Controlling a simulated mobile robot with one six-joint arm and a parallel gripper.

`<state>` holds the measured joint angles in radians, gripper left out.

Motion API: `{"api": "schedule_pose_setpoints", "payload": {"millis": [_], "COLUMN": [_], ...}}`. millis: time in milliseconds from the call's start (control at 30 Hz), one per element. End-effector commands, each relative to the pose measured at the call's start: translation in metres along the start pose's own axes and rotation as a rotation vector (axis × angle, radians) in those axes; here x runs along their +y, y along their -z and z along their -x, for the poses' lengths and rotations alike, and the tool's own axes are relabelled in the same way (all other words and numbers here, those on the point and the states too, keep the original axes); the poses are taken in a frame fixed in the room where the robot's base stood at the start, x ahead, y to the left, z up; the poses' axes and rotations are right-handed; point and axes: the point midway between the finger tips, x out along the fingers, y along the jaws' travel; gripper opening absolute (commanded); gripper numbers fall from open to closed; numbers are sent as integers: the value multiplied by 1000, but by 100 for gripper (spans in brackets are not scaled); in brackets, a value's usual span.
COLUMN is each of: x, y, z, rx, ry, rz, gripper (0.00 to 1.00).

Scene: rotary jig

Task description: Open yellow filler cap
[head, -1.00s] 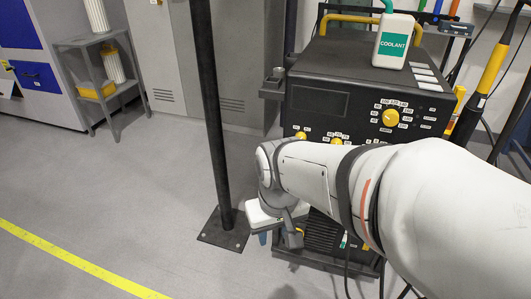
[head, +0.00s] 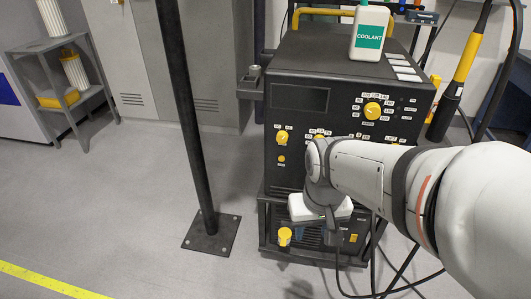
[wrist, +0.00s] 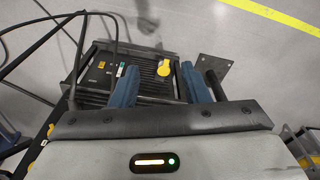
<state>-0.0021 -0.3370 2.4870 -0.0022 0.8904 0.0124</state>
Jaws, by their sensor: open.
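The yellow filler cap (head: 284,236) sits low on the front left of the black machine, on its ribbed lower part. It also shows in the wrist view (wrist: 163,68), between the two blue fingers and nearer the right one. My gripper (wrist: 158,69) is open and empty, its fingers on either side of the cap in that picture. I see no contact, and the depth gap is hard to judge. In the head view my white gripper body (head: 318,207) is above and to the right of the cap; its fingertips are mostly hidden there.
The black machine (head: 300,150) carries yellow knobs, with a coolant bottle (head: 369,32) on top. A dark post (head: 188,120) on a floor plate stands to its left. Black cables (head: 400,280) lie at the lower right.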

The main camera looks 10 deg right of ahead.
Motion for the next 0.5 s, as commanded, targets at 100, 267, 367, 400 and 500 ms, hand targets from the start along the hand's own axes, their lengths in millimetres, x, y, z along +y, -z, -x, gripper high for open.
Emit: {"api": "schedule_pose_setpoints", "payload": {"millis": [100,267,367,400,500], "x": [-12,-13,-12,-12,-12], "y": [23,69,98,108,132], "z": [-19,-64,-98,-114,-155], "rx": [-17,-41,-53,-57,-70], "ry": [-1,-2,-4,-5,-7], "rz": [-30,-90,-130,-147,-187], "gripper": [42,42,42,42,42]}}
